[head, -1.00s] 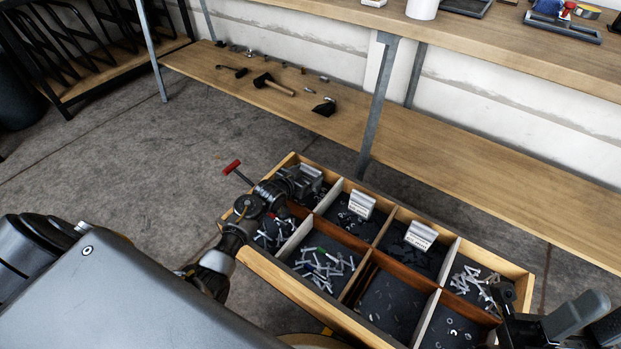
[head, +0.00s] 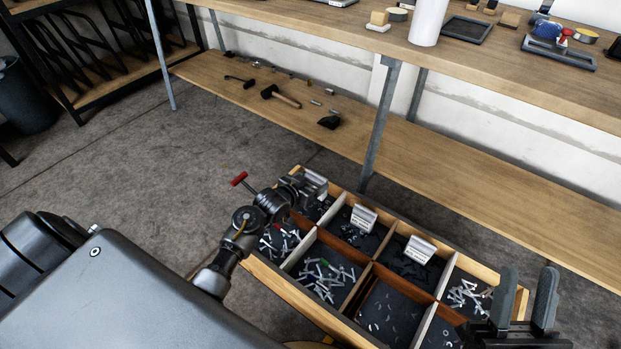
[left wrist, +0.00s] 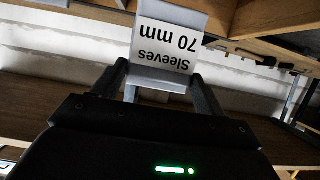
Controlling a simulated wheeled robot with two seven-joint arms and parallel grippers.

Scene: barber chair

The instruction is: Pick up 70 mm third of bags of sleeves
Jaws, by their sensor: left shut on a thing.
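A bag with a white label reading "Sleeves 70 mm" (left wrist: 165,50) is between the fingers of my left gripper in the left wrist view, upside down there. In the head view my left gripper (head: 303,185) is shut on this bag (head: 316,178) at the far left corner of the divided wooden box (head: 290,286). Two similar pale bags with labels, one in the middle (head: 363,217) and one to its right (head: 420,248), stand in the back row. Their labels are too small to read. My right gripper (head: 529,270) is open and empty over the right end of the box.
The box's compartments hold loose screws (head: 325,280) and small metal parts. Behind it stands a workbench with a lower shelf (head: 460,180) and a grey metal leg (head: 378,120). A hammer (head: 281,96) lies on the shelf.

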